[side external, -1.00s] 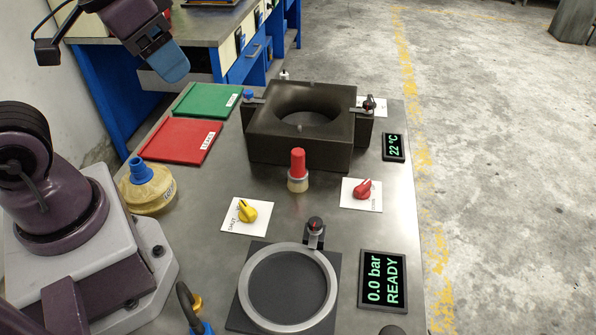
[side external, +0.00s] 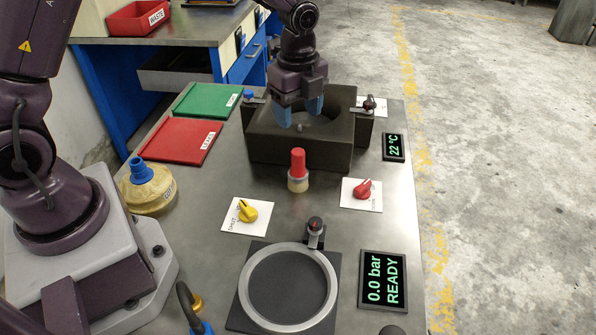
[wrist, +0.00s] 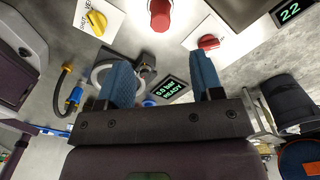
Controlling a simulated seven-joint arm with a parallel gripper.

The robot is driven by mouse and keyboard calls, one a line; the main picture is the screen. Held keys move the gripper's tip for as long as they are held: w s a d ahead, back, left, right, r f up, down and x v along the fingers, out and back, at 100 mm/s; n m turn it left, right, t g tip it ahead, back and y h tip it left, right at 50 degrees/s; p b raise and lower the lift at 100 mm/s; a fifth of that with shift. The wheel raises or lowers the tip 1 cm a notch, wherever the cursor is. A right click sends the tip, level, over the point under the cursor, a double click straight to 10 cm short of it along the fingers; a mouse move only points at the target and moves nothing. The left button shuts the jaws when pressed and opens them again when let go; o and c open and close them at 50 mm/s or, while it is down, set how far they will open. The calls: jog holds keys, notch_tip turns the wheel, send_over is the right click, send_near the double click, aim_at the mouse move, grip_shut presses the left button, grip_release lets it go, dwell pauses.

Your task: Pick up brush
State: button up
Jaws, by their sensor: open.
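The brush (side external: 298,172) stands upright on the metal table, with a red handle on top and a pale bristle end below. It is just in front of the dark block in the side view. Its red handle (wrist: 160,14) also shows at the top edge of the wrist view. My gripper (side external: 299,112) has blue fingers, points down and is open and empty. In the side view it appears over the dark block, above and behind the brush, apart from it. In the wrist view the gripper (wrist: 161,70) has clear space between its fingers.
The dark block (side external: 300,154) with a round hollow stands behind the brush. Yellow (side external: 247,211) and red (side external: 362,189) knobs flank it. A ring (side external: 246,290) on a plate lies in front.

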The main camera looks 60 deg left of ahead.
aim_at(299, 152)
jog(key=shift+m, duration=0.6)
jog(key=shift+f, duration=0.2)
notch_tip(299, 152, down, 13)
jog(key=shift+r, duration=0.2)
jog(key=c, duration=1)
jog(key=shift+r, duration=0.1)
jog(key=shift+r, duration=0.5)
jog(key=s+r, duration=1.2)
jog(key=s, duration=0.2)
